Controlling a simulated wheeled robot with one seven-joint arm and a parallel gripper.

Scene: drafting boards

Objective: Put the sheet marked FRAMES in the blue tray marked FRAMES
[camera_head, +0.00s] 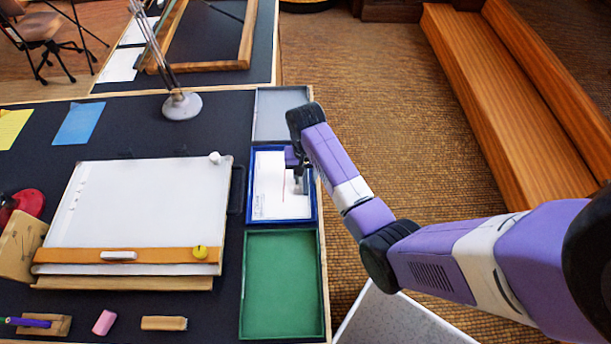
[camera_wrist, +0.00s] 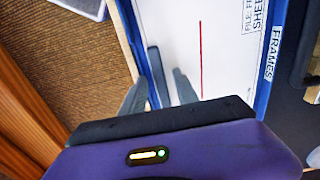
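A white sheet (camera_head: 270,188) with a red line lies in the blue tray (camera_head: 251,210) on the right side of the desk. In the wrist view the sheet (camera_wrist: 222,60) carries printed text, partly cut off, that starts "FILE: FR". The blue tray's rim (camera_wrist: 262,92) bears a label reading FRAMES. My gripper (camera_head: 300,184) is over the right part of the tray. In the wrist view my gripper's (camera_wrist: 159,82) fingers stand apart near the tray wall and the sheet's edge. I see no sheet held between them. The exact height of the fingertips is unclear.
An empty green tray (camera_head: 283,285) lies in front of the blue one, and a grey tray (camera_head: 278,108) behind it. A drawing board (camera_head: 140,200) and a lamp base (camera_head: 182,105) stand to the left. Carpeted floor (camera_head: 385,120) is open at the right.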

